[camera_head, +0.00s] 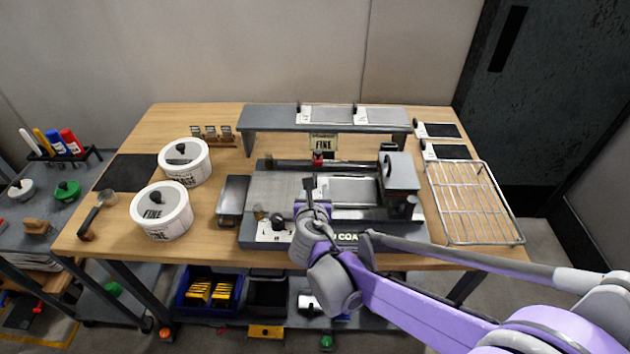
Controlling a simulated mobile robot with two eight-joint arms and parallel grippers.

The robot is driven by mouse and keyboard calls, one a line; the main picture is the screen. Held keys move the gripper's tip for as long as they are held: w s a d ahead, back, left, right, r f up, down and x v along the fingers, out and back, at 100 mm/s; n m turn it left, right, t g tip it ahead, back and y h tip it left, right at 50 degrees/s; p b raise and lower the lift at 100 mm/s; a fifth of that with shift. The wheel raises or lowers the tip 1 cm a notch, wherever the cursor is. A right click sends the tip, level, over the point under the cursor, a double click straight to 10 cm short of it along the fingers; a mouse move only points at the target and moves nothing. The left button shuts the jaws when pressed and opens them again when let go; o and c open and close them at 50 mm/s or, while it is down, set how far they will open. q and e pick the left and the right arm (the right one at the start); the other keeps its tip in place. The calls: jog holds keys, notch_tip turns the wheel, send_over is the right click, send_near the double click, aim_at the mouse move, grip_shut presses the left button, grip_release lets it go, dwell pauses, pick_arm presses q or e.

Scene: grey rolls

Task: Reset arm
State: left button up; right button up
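My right arm, purple and grey, comes in from the lower right. Its gripper (309,184) is a small dark tip over the front middle of the grey machine (270,190) on the wooden table. I cannot tell whether its fingers are open or shut, and nothing held is visible. The arm hides part of the machine's front edge and its lettering. My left gripper does not show in the head view.
Two white lidded tubs (162,213) stand at the table's left. A grey raised shelf (330,118) runs behind the machine. A wire rack (473,203) lies at the right. A side bench with coloured bottles (62,141) is at the far left. Bins (208,291) sit below the table.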

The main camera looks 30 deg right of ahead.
jog(key=shift+v, duration=1.2)
jog(key=shift+s+r+m+p, duration=0.1)
jog(key=shift+s+m+p, duration=0.2)
jog(key=shift+m, duration=0.2)
jog(key=s+a+m+g+y+p, duration=0.3)
jog(key=s+m, duration=0.7)
jog(key=m, duration=0.4)
jog(key=s+a+r+m+g+y+p, duration=0.1)
jog(key=s+a+m+g+y+p, duration=0.2)
jog(key=s+a+m, duration=0.4)
jog(key=s+m+y+p, duration=0.1)
jog(key=s+m+p, duration=0.1)
jog(key=m, duration=0.5)
jog(key=shift+s+r+m, duration=0.15)
jog(key=shift+s+m, duration=0.25)
jog(key=shift+d, duration=0.1)
